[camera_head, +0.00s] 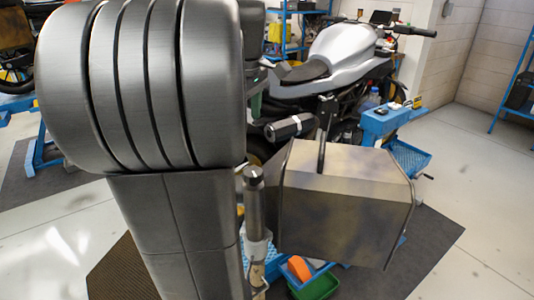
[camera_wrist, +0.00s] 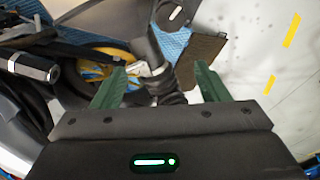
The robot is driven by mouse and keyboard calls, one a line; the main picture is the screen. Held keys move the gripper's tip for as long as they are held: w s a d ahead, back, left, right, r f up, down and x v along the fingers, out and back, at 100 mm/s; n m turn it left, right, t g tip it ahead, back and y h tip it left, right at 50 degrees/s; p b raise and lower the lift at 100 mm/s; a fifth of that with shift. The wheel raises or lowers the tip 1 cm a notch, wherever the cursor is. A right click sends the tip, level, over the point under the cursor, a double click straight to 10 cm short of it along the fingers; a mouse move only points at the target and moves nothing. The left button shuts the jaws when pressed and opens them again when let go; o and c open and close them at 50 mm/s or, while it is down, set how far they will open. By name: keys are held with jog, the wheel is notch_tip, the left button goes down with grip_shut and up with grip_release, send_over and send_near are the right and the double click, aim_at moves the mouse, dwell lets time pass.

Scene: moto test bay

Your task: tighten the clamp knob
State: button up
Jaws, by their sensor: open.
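In the wrist view my gripper (camera_wrist: 155,74) is open, its two green fingers spread apart. A dark bar with a black, knob-like part (camera_wrist: 168,82) shows between and beyond the fingers. I cannot tell for sure that it is the clamp knob, or whether it touches a finger. The silver motorcycle (camera_head: 345,52) stands behind in the head view. Its black exhaust can (camera_head: 289,127) shows there and at the left of the wrist view (camera_wrist: 35,67). My gripper cannot be made out in the head view, where my dark arm covers the left side.
A grey-brown metal box (camera_head: 340,205) stands out in front of the motorcycle. A dark-topped upright post (camera_head: 254,200) is left of it. Blue stand parts (camera_head: 385,122) and a green bin (camera_head: 315,284) are nearby. The pale floor (camera_head: 490,205) at right is clear.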

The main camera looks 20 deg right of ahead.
aim_at(253, 171)
jog(key=shift+n+g, duration=0.3)
jog(key=shift+g, duration=0.3)
jog(key=f, duration=0.4)
jog(key=s+f, duration=0.1)
jog(key=f, duration=0.3)
jog(key=s+f, duration=0.1)
jog(key=f, duration=0.4)
jog(key=shift+s+d+f, duration=0.1)
jog(key=shift+s+d, duration=0.05)
jog(key=shift+d, duration=0.15)
jog(key=c, duration=1)
jog(key=shift+m+p, duration=0.5)
jog(key=shift+m, duration=0.3)
jog(key=o, duration=1)
